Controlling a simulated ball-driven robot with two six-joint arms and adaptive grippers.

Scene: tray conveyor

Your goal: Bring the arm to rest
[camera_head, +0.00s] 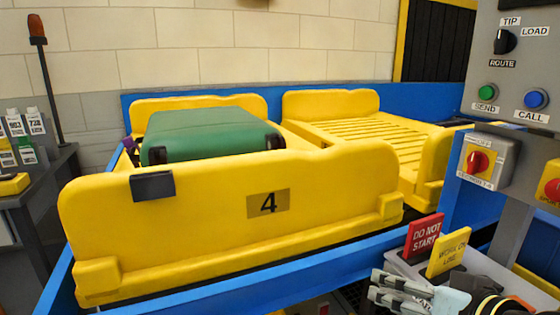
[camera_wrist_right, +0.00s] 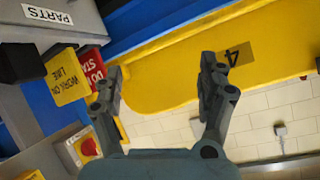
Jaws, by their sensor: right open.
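My right gripper (camera_head: 375,284) is at the bottom right of the head view, in front of the blue conveyor frame and just below the two sign tags. In the right wrist view my right gripper (camera_wrist_right: 160,66) shows two spread fingers with nothing between them. It is open and empty. My left gripper is in neither view.
A yellow tray marked 4 (camera_head: 330,210) holds a green suitcase (camera_head: 210,135); an empty slatted yellow tray (camera_head: 330,103) stands behind. Close to my gripper are a red DO NOT START tag (camera_head: 424,235) and a yellow tag (camera_head: 448,252). A control panel (camera_head: 515,65) rises at right.

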